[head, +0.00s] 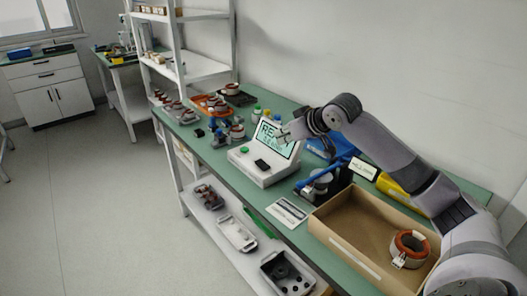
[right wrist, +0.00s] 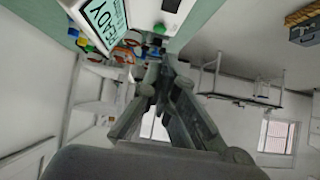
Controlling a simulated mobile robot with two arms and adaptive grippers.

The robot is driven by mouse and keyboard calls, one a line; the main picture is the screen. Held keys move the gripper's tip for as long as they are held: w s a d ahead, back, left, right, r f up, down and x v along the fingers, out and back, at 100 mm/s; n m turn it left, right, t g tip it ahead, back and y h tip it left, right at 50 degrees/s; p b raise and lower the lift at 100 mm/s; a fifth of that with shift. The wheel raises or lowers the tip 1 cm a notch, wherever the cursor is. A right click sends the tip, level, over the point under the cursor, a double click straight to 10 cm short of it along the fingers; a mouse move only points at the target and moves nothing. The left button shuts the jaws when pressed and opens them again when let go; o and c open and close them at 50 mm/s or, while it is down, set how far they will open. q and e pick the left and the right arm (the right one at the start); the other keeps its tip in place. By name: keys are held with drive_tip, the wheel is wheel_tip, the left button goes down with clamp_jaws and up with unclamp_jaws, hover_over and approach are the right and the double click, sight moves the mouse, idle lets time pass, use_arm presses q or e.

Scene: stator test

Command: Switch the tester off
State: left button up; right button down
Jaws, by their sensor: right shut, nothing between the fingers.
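The tester (head: 279,174) is a white box on the green bench with a tilted screen (head: 270,132) that is lit and reads "READY". A green button (head: 244,149) and a black switch (head: 262,164) sit on its front deck. My right gripper (head: 283,134) is shut and empty, in front of the right part of the screen and above the deck. In the right wrist view its fingers (right wrist: 157,72) come together below the tester, whose screen (right wrist: 104,18), black switch (right wrist: 171,5) and green button (right wrist: 160,28) show at the top. My left gripper is out of view.
A cardboard box (head: 345,252) holding a copper-wound stator (head: 408,247) stands right of the tester. A blue clamp fixture (head: 320,183), a card (head: 287,211) and a yellow bin (head: 392,190) are nearby. Several stators and small parts stand to the left. A shelf below holds trays.

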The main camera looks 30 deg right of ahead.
drive_tip(key=p, duration=0.1)
hover_over(264, 163)
drive_tip(key=s, duration=0.3)
wheel_tip(264, 163, down, 5)
drive_tip(key=w+f, duration=0.2)
drive_tip(key=f, duration=0.1)
drive_tip(key=w+f, duration=0.1)
drive_tip(key=shift+f, duration=0.15)
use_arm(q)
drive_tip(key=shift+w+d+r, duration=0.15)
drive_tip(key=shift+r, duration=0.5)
use_arm(e)
drive_tip(key=shift+f, duration=0.55)
drive_tip(key=shift+w+p, duration=0.1)
drive_tip(key=shift+p, duration=0.85)
drive_tip(key=shift+w+f, duration=0.1)
drive_tip(key=shift+f, duration=0.2)
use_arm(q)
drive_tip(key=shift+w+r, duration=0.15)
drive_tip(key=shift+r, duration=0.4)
